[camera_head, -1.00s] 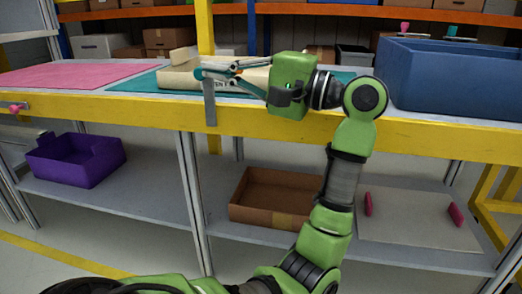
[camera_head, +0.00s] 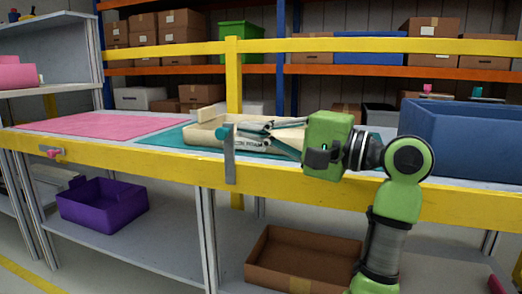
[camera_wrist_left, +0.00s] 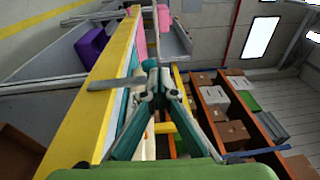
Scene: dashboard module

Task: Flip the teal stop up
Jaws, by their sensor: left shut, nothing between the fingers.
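The teal stop is a grey bar with a teal knob (camera_head: 221,133) on the yellow front edge of the bench. Its bar (camera_head: 230,162) stands upright, with the knob at the top, above the edge. The bar also shows in the left wrist view (camera_wrist_left: 115,83), where the knob is hard to tell from the fingers. My left gripper (camera_head: 245,129) is shut and empty, its fingers pointing left. Its tips are just right of the knob in the head view; I cannot tell whether they touch it. My right gripper is not in view.
A pink stop (camera_head: 52,153) lies flat along the edge at the left. A beige tray (camera_head: 205,130) stands on the teal mat (camera_head: 180,138) behind my gripper. A blue crate (camera_head: 465,135) stands at the right. The pink mat (camera_head: 100,122) is clear.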

